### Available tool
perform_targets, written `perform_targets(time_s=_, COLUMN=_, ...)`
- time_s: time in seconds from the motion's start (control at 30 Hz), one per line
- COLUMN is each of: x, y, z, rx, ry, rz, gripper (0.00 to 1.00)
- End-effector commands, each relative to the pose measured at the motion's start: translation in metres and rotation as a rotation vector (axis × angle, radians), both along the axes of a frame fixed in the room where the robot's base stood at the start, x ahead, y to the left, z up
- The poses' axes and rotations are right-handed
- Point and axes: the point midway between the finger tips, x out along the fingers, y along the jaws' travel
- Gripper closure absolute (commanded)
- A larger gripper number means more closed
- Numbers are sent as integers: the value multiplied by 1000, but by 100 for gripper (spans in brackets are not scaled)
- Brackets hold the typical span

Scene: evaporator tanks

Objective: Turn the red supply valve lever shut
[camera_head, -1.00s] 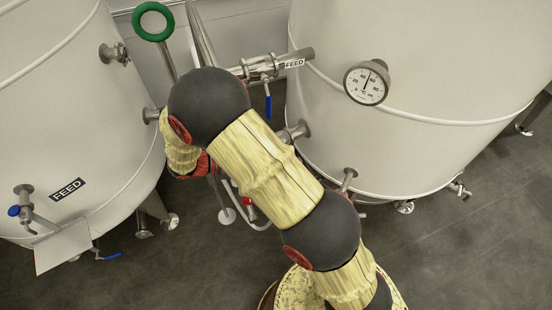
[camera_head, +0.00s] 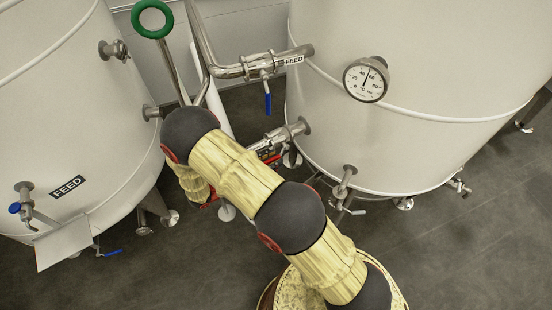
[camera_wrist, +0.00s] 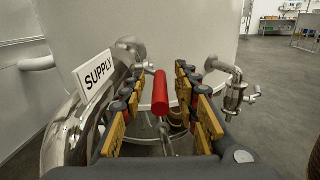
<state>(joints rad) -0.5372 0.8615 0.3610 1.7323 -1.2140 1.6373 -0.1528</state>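The red supply valve lever (camera_wrist: 160,93) shows in the middle of the wrist view as a red cylinder-shaped handle. The pipe beside it carries a white SUPPLY label (camera_wrist: 96,74). My gripper (camera_wrist: 158,78) is open, with one yellow and dark finger on each side of the lever. A gap shows between the lever and each finger, and I see no contact. In the head view my arm covers part of the supply pipework, and small red and dark parts (camera_head: 268,154) show beside the arm; I cannot tell which of them is the lever.
A large pale tank (camera_head: 430,80) stands right with a dial gauge (camera_head: 366,79); another tank (camera_head: 70,120) stands left. A FEED pipe with a blue lever (camera_head: 267,103) and a green ring handle (camera_head: 152,19) are near. A side valve (camera_wrist: 234,95) stands right of my gripper.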

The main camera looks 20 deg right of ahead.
Motion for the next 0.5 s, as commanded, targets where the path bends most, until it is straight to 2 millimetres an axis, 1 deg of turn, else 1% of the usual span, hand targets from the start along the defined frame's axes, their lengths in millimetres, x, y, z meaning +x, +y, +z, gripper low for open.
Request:
perform_targets(time_s=0.03, x=1, y=-7, z=-1, rx=0, ry=0, rz=-2, gripper=69)
perform_targets(time_s=0.2, x=3, y=-17, z=0, rx=1, ry=0, rz=-1, gripper=69)
perform_targets(time_s=0.47, x=3, y=-19, z=0, rx=1, ry=0, rz=0, gripper=69)
perform_targets(time_s=0.5, x=3, y=-19, z=0, rx=1, ry=0, rz=0, gripper=70)
